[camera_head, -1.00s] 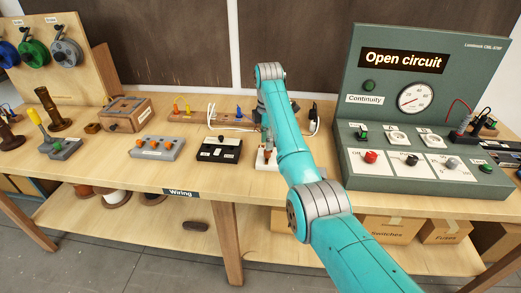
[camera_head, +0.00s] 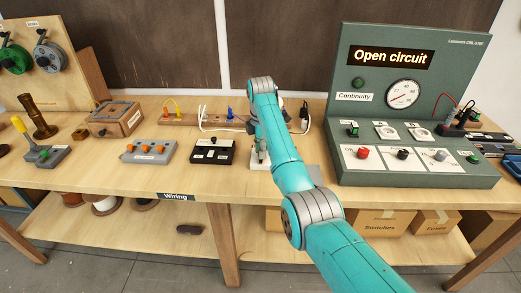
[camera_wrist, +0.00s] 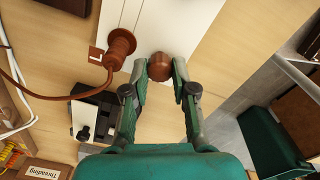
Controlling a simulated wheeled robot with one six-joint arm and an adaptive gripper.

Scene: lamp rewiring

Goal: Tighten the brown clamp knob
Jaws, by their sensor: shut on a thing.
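The brown clamp knob (camera_wrist: 159,66) is a round cap on a white base plate (camera_wrist: 175,28) in the wrist view. My gripper (camera_wrist: 160,75) has one finger on each side of the knob and is shut on it. A brown cylindrical fitting (camera_wrist: 121,43) with a brown cord stands on the plate just left of the knob. In the head view my gripper (camera_head: 262,152) is low over the bench behind my arm. The white plate (camera_head: 254,164) shows only in part there, and the knob is hidden.
A black switch block (camera_head: 213,152) stands left of the plate. The green test panel (camera_head: 420,178), reading "Open circuit", stands close on the right. The front strip of the bench (camera_head: 120,180) is clear.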

